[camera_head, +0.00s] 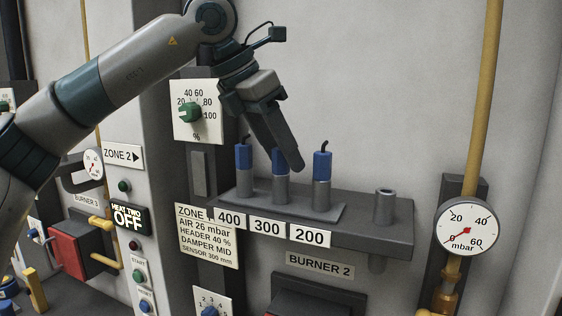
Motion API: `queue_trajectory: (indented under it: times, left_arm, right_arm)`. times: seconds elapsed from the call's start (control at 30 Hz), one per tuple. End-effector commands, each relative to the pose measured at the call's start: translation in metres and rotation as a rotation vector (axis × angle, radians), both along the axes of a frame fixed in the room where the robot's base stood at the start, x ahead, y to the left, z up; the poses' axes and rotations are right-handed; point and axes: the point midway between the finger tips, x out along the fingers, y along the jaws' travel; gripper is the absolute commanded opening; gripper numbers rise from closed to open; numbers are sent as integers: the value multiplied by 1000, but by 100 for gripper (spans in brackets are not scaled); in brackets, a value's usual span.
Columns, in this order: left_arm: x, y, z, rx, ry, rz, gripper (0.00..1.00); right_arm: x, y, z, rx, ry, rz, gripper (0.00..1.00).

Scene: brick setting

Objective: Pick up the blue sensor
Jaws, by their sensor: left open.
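Three blue-topped sensors with grey lower bodies stand upright on a dark shelf (362,222): a left one (244,157) by the 400 label, a middle one (279,187) by the 300 label and a right one (321,165) by the 200 label. My left gripper (288,164) is open and points down at the middle sensor. Its finger hides part of that sensor's blue top; I cannot tell whether it touches. The left and right sensors have short dark leads on top. My right gripper is out of view.
An empty grey socket (384,207) stands on the shelf's right. A sign (207,236) reads "SENSOR 300 mm". A dial with a green knob (191,113) is left of my gripper. A pressure gauge (466,227) and yellow pipe (488,90) stand right.

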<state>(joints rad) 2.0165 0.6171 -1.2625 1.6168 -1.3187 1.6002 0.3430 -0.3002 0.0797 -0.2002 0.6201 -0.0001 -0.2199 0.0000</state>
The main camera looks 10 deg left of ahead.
Motion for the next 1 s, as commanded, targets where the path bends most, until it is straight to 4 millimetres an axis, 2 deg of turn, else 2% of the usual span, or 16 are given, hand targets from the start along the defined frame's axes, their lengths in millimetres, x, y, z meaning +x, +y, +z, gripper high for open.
queue_trajectory:
  times: [0.3,0.37,0.5,0.83,1.0]
  left_arm:
    - [0,0,0,0,0,0,44]
    - [0,0,0,0,0,0,32]
    - [0,0,0,0,0,0,0]
    - [0,0,1,0,0,0,0]
    - [0,0,8,0,-1,1,0]
  right_arm:
    - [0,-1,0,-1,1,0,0]
    - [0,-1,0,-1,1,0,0]
    - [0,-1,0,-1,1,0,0]
    - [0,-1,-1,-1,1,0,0]
    - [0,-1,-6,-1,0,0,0]
